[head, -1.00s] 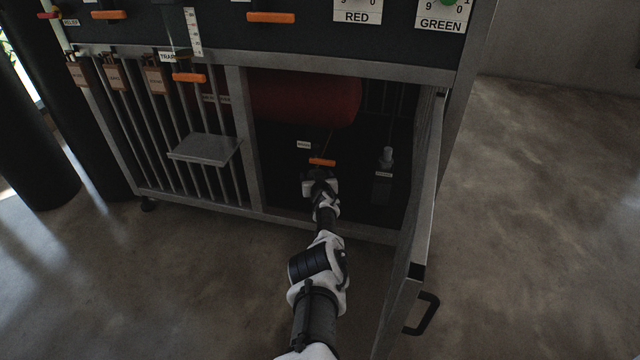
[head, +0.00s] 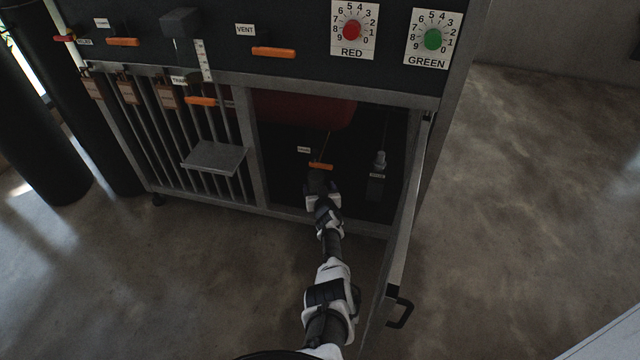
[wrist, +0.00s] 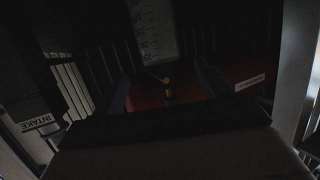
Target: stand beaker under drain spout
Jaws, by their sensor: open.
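My gripper (head: 318,188) is inside the dark lower bay of the cabinet, just below an orange lever (head: 320,166). It is open; its fingers are hard to make out in the dark. I cannot pick out a beaker for certain in either view. In the wrist view a pale graduated strip (wrist: 155,32) shows at the top; I cannot tell what it belongs to. No drain spout can be made out clearly. A small tag (head: 303,150) beside the orange lever is too small to read.
The bay's door (head: 405,225) stands open at the right. A grey, bottle-like thing (head: 380,160) stands at the bay's right. A red tank (head: 305,108) lies above. A small shelf (head: 214,158) juts from the bars at left. Open floor (head: 540,200) lies to the right.

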